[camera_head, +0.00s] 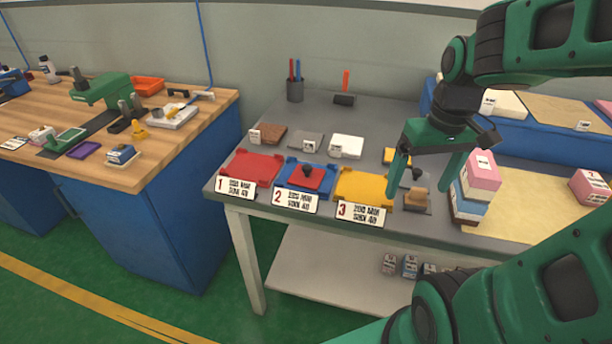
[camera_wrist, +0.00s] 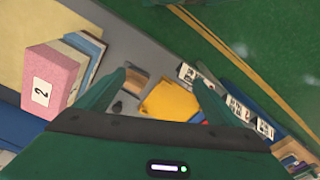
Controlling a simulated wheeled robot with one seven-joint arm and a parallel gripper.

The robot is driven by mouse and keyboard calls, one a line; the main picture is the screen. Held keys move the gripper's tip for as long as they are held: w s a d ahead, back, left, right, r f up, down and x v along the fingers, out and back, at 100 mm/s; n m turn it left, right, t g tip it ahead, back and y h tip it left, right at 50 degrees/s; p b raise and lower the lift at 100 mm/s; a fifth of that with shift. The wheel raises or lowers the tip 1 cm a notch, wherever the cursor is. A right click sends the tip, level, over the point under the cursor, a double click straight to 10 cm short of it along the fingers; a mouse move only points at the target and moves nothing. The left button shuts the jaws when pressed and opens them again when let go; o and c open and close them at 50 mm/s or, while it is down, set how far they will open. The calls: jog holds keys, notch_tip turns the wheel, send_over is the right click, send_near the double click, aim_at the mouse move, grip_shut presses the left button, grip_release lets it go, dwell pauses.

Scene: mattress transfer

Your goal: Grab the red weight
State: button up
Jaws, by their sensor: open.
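The red weight (camera_head: 308,178) is a flat red block with a dark knob on top. It sits on the blue tray (camera_head: 325,189) marked 2, in the middle of the grey table. My gripper (camera_head: 424,190) is open and empty, to the right of the weight, above the area by the yellow tray (camera_head: 350,184) marked 3. In the wrist view my open gripper (camera_wrist: 162,82) frames the yellow tray (camera_wrist: 170,101) between and beyond its fingers. I cannot make out the red weight in the wrist view.
A red tray (camera_head: 252,167) marked 1 lies left of the blue one. A small tan block with a dark knob (camera_head: 417,198) lies right of the yellow tray. A stack with a pink block (camera_head: 481,172) stands further right. Brown, grey and white pads (camera_head: 346,146) lie behind the trays.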

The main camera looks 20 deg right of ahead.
jog(key=w+a+n+t+y, duration=0.1)
jog(key=w+a+n, duration=0.35)
jog(key=w, duration=0.55)
jog(key=n+t+y, duration=0.1)
jog(key=n+y, duration=0.1)
jog(key=n, duration=0.5)
send_near(307, 166)
jog(key=shift+n, duration=0.35)
jog(key=x, duration=0.4)
jog(key=shift+s+a+f, duration=0.2)
jog(key=shift+s+a, duration=0.1)
jog(key=shift+w+d+x, duration=0.1)
jog(key=shift+w+x, duration=0.05)
jog(key=shift+x, duration=1.35)
jog(key=shift+w+d+x, duration=0.1)
jog(key=shift+d+x, duration=0.05)
jog(key=shift+x, duration=1.35)
jog(key=shift+c, duration=0.7)
jog(key=shift+y, duration=0.3)
jog(key=c, duration=1.4)
jog(key=shift+r, duration=0.15)
